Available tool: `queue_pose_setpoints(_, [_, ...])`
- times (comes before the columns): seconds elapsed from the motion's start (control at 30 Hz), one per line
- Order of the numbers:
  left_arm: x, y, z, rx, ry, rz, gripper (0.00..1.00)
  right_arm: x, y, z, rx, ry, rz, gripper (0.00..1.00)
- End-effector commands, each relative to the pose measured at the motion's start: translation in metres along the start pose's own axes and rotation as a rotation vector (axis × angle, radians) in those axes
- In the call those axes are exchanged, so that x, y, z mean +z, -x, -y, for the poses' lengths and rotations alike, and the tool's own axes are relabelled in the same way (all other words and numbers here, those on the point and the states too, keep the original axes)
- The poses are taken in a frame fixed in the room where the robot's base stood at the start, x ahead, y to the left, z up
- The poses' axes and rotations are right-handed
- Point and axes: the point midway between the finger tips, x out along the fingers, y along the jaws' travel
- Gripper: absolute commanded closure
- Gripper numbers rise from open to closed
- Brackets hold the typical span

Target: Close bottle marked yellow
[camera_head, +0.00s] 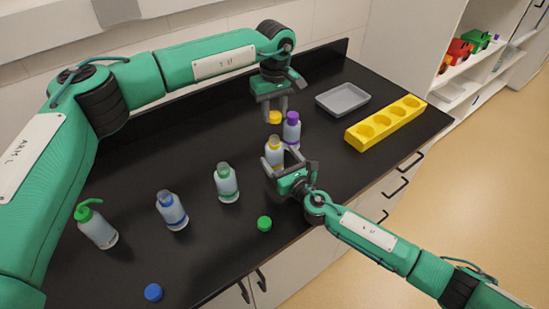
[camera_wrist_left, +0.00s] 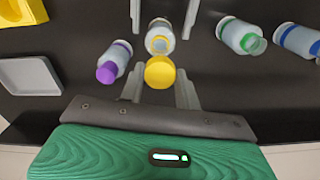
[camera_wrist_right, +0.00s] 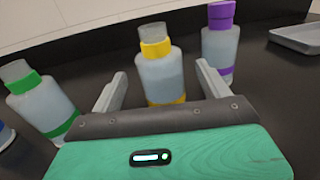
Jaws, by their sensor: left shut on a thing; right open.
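The bottle marked yellow (camera_head: 273,158) stands upright on the black counter, with a yellow collar and a bare pale neck on top. In the right wrist view the yellow bottle (camera_wrist_right: 163,76) also shows a yellow band low down. My left gripper (camera_head: 276,112) is shut on the yellow cap (camera_head: 275,118) and holds it above and behind the bottle, apart from it. The cap also shows in the left wrist view (camera_wrist_left: 160,73). My right gripper (camera_head: 283,162) is open, with its fingers on either side of the yellow bottle; contact is not visible.
A purple-capped bottle (camera_head: 291,132) stands close to the yellow one. Green-marked (camera_head: 227,184) and blue-marked (camera_head: 172,211) bottles and a green-topped bottle (camera_head: 97,226) stand left. Green (camera_head: 264,223) and blue (camera_head: 153,292) caps lie in front. A grey tray (camera_head: 343,99) and yellow rack (camera_head: 362,141) are right.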

Motion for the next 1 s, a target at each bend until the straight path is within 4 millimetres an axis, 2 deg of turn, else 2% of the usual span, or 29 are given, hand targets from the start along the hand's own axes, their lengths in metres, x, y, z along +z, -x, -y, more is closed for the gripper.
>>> queue_pose_setpoints(0.1, [0.000,0.000,0.000,0.000,0.000,0.000,0.88,0.001,-0.023,0.000,-0.001,0.000,0.000,0.21])
queue_pose_setpoints(0.3, [0.000,0.000,0.000,0.000,0.000,0.000,0.88,0.000,-0.046,0.000,0.000,0.000,0.000,0.21])
queue_pose_setpoints(0.47, [0.000,0.000,0.000,0.000,0.000,0.000,0.88,0.000,-0.054,0.000,0.000,0.000,0.001,0.21])
queue_pose_setpoints(0.73, [0.000,0.000,0.000,0.000,0.000,0.000,0.88,0.000,-0.054,0.000,0.000,0.000,0.000,0.21])
queue_pose_setpoints(0.77, [0.000,0.000,0.000,0.000,0.000,0.000,0.88,0.000,-0.054,0.000,-0.001,0.000,0.000,0.23])
queue_pose_setpoints(1.0, [0.000,0.000,0.000,0.000,0.000,0.000,0.88,0.000,-0.054,0.000,0.000,0.000,0.000,0.71])
